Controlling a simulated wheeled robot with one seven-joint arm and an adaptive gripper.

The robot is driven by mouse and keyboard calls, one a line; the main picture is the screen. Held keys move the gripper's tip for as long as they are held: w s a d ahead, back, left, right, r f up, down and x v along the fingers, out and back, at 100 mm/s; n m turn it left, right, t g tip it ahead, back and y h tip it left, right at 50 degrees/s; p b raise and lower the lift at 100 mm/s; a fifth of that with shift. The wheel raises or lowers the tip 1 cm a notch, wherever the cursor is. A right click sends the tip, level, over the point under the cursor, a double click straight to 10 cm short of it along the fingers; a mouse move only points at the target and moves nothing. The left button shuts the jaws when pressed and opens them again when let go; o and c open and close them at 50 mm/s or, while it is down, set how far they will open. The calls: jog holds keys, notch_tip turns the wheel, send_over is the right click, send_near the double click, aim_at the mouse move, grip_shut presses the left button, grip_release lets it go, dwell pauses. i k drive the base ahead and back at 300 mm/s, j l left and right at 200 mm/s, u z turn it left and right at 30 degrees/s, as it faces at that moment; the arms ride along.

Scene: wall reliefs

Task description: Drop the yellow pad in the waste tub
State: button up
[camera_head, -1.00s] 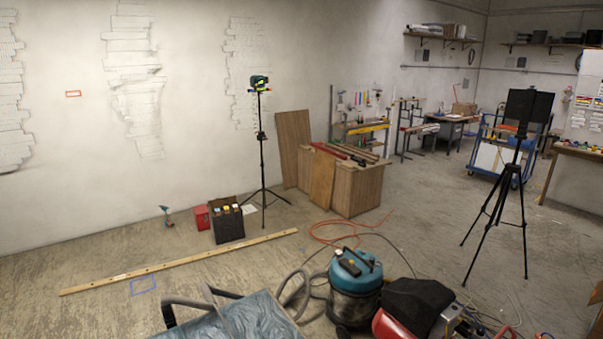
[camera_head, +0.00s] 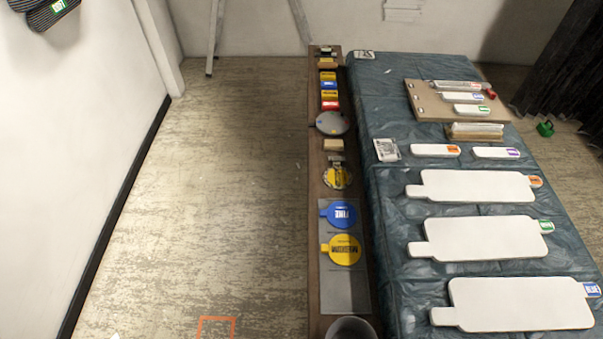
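A round yellow pad (camera_head: 341,249) with dark lettering lies on a grey sheet on the narrow wooden shelf board (camera_head: 316,215). A round blue pad (camera_head: 340,214) lies just behind it. Another yellow round piece (camera_head: 338,177), partly covered by a grey item, lies farther back on the board. A grey round tub (camera_head: 350,328) stands at the near end of the board, cut off by the bottom edge; I cannot tell whether it is the waste tub, and its inside is not clear. My gripper is not in view.
Smaller blocks and a grey disc (camera_head: 333,123) lie along the board. Floor on the left is open, with an orange outline (camera_head: 215,327); a wall bounds it.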

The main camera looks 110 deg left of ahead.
aim_at(337, 177)
jog(key=u, duration=3.25)
jog(key=i+j, duration=0.1)
jog(key=j, duration=0.55)
jog(key=i+j+z, duration=0.1)
jog(key=j, duration=1.2)
jog(key=i+j+z, duration=0.1)
jog(key=i, duration=0.45)
jog(key=i+j+z, duration=0.1)
jog(key=i, duration=0.45)
jog(key=i+l, duration=0.45)
jog(key=i, duration=0.15)
